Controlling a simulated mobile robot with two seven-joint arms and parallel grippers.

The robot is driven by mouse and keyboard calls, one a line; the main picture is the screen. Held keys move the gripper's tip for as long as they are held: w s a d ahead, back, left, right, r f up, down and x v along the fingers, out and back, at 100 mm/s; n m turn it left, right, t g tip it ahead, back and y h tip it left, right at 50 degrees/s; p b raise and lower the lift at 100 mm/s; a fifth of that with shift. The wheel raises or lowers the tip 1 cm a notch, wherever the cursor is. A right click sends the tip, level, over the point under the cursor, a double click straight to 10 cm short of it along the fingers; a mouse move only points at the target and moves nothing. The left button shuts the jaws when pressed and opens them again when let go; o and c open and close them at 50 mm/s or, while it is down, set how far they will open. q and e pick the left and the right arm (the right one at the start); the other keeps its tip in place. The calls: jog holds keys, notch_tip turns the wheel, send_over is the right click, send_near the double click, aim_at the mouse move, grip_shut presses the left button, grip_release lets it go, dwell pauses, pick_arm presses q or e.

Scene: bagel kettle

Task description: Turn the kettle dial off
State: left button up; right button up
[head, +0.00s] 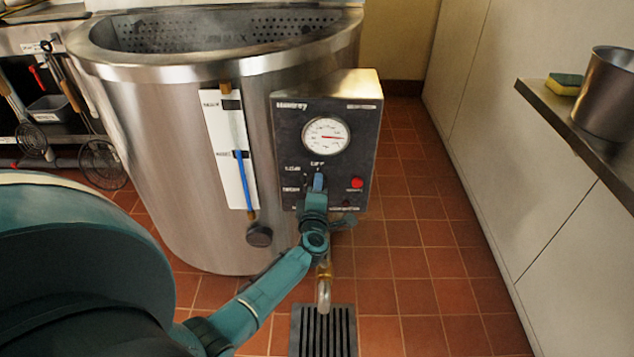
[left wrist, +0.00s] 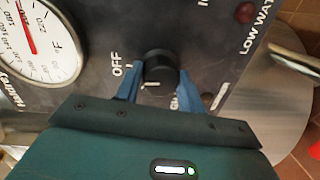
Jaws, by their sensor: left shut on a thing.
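The kettle (head: 190,165) is a large steel vessel with a dark control box (head: 285,140) on its front right. The box carries a round thermometer gauge (head: 326,136). My left gripper (head: 317,182) is at the lower middle of the box, below the gauge. In the left wrist view the black dial (left wrist: 160,72) sits between the two blue fingers of my left gripper (left wrist: 155,92), which is shut on it. The printed word OFF (left wrist: 116,64) is beside the dial. The dial is mostly hidden in the head view. My right gripper is not in view.
A red lamp (head: 357,183) is right of the dial. A tap (head: 324,290) hangs below the box above a floor drain grate (head: 322,330). A shelf (head: 560,112) at the right holds a metal pot (head: 607,95) and a sponge (head: 565,84). The tiled floor right of the kettle is clear.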

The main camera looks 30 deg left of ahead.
pick_arm(q)
jog(key=shift+m+p, duration=0.3)
jog(key=shift+m, duration=0.1)
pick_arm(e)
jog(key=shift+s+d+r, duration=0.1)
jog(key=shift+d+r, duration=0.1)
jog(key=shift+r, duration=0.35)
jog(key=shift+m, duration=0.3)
pick_arm(q)
jog(key=o, duration=1)
